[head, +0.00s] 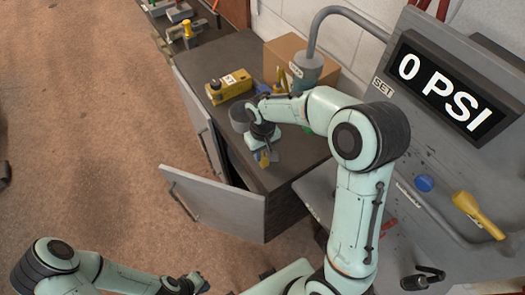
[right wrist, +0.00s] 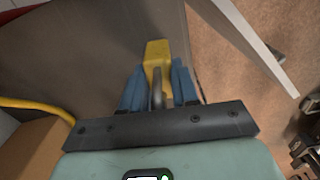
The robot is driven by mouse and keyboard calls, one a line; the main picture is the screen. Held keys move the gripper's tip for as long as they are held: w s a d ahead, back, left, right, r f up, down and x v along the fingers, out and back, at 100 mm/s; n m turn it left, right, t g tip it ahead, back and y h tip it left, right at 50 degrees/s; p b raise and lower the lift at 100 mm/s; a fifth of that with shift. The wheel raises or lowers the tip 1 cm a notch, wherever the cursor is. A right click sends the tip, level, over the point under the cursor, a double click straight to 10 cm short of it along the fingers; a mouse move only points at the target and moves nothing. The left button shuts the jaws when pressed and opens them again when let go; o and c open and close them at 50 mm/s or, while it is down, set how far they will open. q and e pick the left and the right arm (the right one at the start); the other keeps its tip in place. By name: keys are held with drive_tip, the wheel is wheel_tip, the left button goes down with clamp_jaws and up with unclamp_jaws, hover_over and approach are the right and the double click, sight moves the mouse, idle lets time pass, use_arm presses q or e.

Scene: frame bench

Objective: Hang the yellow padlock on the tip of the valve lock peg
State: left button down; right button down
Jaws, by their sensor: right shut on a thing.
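The yellow padlock (right wrist: 157,52) is between the blue fingers of my right gripper (right wrist: 158,85) in the right wrist view. The fingers are shut on its grey shackle, and the yellow body sticks out beyond them. In the head view my right gripper (head: 265,155) is above the front edge of the dark cabinet top, with the padlock partly hidden. A yellow valve handle (head: 478,214) is on the grey panel at the right, well away from the gripper. I cannot make out the lock peg for certain. My left gripper (head: 190,284) is low at the bottom edge; its fingers are unclear.
The cabinet top (head: 240,60) bears a yellow box-shaped device (head: 228,87), a grey cup (head: 240,116) and a cardboard box (head: 285,52). A cabinet door (head: 215,205) stands open in front. A blue knob (head: 424,184) and a pressure display (head: 440,82) are on the panel.

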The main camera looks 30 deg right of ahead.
drive_tip(key=c, duration=0.8)
unclamp_jaws()
drive_tip(key=shift+f, duration=0.1)
drive_tip(key=shift+c, duration=0.2)
use_arm(q)
drive_tip(key=shift+s, duration=0.1)
use_arm(e)
drive_tip(key=r, duration=0.6)
drive_tip(key=r+p, duration=0.1)
drive_tip(key=r, duration=0.5)
drive_tip(key=shift+w+d+r, duration=0.1)
drive_tip(key=shift+d+r, duration=0.1)
drive_tip(key=shift+r, duration=0.15)
use_arm(q)
drive_tip(key=shift+w+r, duration=0.6)
use_arm(e)
drive_tip(key=shift+r, duration=0.35)
